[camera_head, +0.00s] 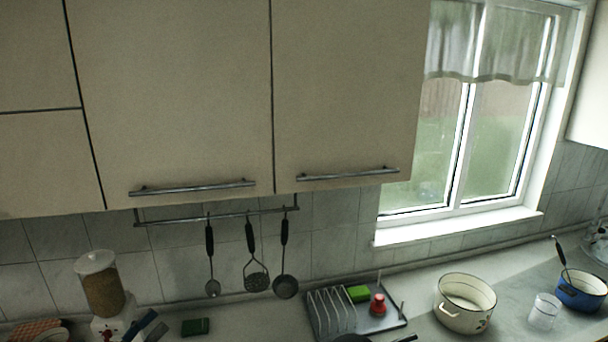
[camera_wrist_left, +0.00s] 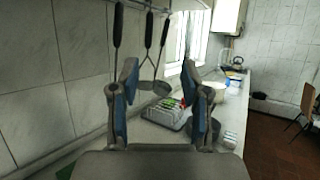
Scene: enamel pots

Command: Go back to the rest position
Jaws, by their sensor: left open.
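My left gripper (camera_head: 146,327) shows at the lower left edge of the head view, beside the food dispenser. In the left wrist view its blue-padded fingers (camera_wrist_left: 162,92) stand wide apart with nothing between them. It points along the counter. A cream enamel pot (camera_head: 465,304) with a dark rim stands on the counter at the right, apart from the gripper. A blue enamel pot (camera_head: 580,292) with a ladle in it stands farther right. My right gripper is not in view.
A dish rack on a tray (camera_head: 385,322) holds a green sponge (camera_head: 358,293) and a red item (camera_head: 378,304). A glass container (camera_head: 544,310) stands between the pots. The dispenser (camera_head: 102,287) is at the left. Utensils (camera_head: 250,260) hang under the cabinets (camera_head: 170,100).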

